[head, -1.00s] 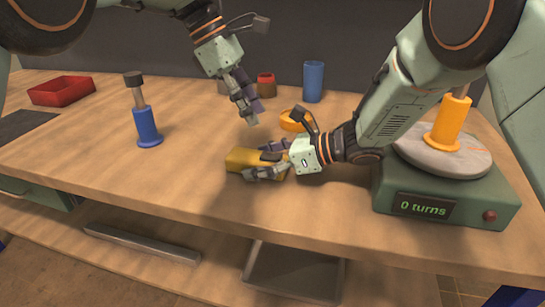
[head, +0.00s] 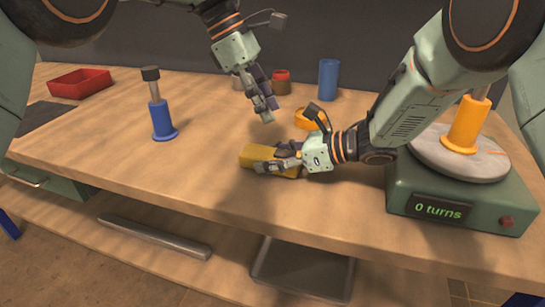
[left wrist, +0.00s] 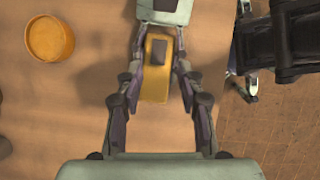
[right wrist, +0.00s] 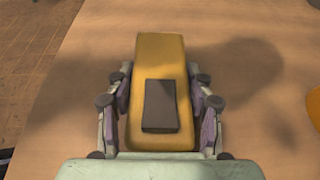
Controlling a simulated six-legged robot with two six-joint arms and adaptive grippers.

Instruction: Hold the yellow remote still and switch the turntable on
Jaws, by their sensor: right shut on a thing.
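The yellow remote (head: 257,154) lies near the table's front middle. Its dark pad shows on top in the right wrist view (right wrist: 160,105). My right gripper (head: 272,160) is shut on the remote's sides, one finger on each side. My left gripper (head: 266,115) is open and empty, above and behind the remote. The left wrist view shows the remote (left wrist: 155,85) below, between its spread fingers. The turntable (head: 440,185) stands at the right with a grey disc, an orange flanged piece (head: 466,125) on it, a display reading "0 turns" and a red button (head: 507,222).
A blue stand with a dark-topped rod (head: 160,115) is at the left. A red tray (head: 80,83) is at the far left. The table's front edge is close.

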